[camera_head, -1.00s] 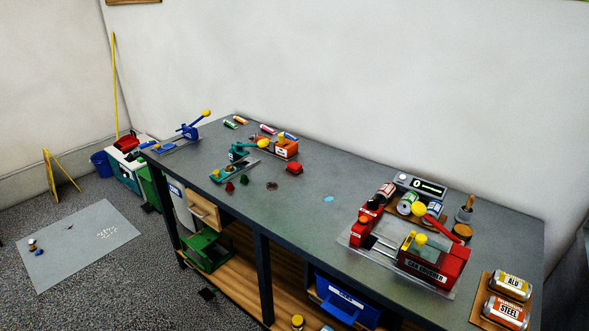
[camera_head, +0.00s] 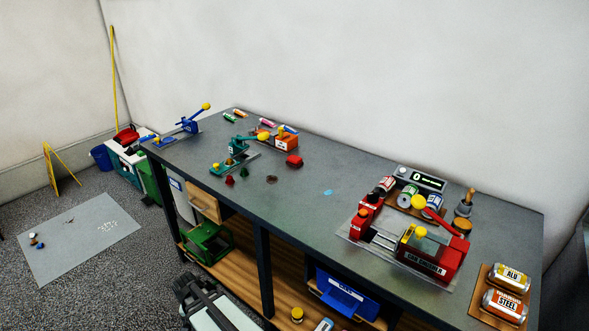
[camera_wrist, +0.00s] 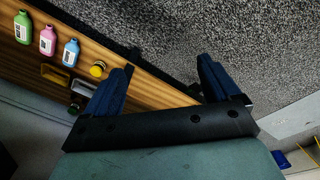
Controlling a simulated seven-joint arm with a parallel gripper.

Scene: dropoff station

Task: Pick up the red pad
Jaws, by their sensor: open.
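A small red block (camera_head: 294,161) lies on the grey workbench (camera_head: 300,205), right of the teal press; it looks the most like the red pad, though I cannot be sure. A smaller dark red piece (camera_head: 230,180) lies near the bench's front edge. My gripper (camera_wrist: 165,68) shows in the wrist view with two dark blue fingers spread apart and nothing between them. It points toward a wooden shelf and the speckled floor, away from the red block. In the head view my arm shows at the bottom, in front of the bench.
A teal press (camera_head: 238,150), an orange device (camera_head: 286,141) and a blue press (camera_head: 190,125) stand on the bench's left half. A red can crusher (camera_head: 430,256) stands at the right. The bench middle is mostly clear. Bottles (camera_wrist: 47,41) stand on the wooden shelf (camera_wrist: 150,92).

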